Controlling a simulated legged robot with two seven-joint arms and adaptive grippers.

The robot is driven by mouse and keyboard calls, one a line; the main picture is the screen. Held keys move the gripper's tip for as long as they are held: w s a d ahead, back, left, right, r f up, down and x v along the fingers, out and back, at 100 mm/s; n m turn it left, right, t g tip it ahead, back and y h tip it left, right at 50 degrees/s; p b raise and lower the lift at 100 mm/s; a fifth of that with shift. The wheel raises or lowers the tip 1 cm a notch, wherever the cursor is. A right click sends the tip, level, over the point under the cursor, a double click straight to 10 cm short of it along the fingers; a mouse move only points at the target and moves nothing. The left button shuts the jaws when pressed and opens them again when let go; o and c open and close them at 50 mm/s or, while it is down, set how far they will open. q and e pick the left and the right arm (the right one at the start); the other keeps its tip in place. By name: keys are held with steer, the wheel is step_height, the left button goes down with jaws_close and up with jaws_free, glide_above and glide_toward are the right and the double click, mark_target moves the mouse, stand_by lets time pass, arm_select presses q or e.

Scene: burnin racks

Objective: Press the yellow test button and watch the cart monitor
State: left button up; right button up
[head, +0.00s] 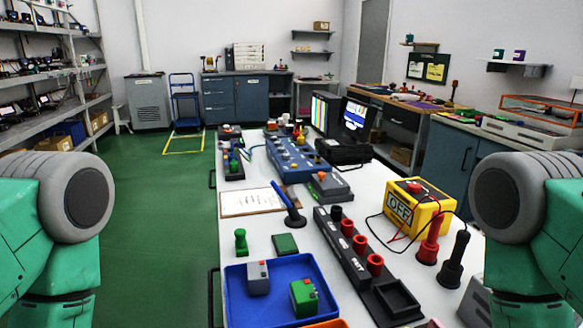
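Two screens stand at the far end of the white cart (240,268): one with vertical colour bars (319,110) and a lit blue and white monitor (356,118). I cannot tell which is the cart monitor. A long blue panel (290,157) with several small knobs or buttons lies in front of them. Small yellow spots show near its far end, too small to identify as the test button. A yellow box (436,212) with a red top button and an OFF label stands at the right. Only my green arm parts show at both sides; neither gripper is in view.
A blue tray (236,300) holds a grey block and a green block at the near edge. A black rack (352,257) with red rings and a blue upright handle (290,207) stand mid-cart. Red and black probes stand at right. Green floor is clear at left.

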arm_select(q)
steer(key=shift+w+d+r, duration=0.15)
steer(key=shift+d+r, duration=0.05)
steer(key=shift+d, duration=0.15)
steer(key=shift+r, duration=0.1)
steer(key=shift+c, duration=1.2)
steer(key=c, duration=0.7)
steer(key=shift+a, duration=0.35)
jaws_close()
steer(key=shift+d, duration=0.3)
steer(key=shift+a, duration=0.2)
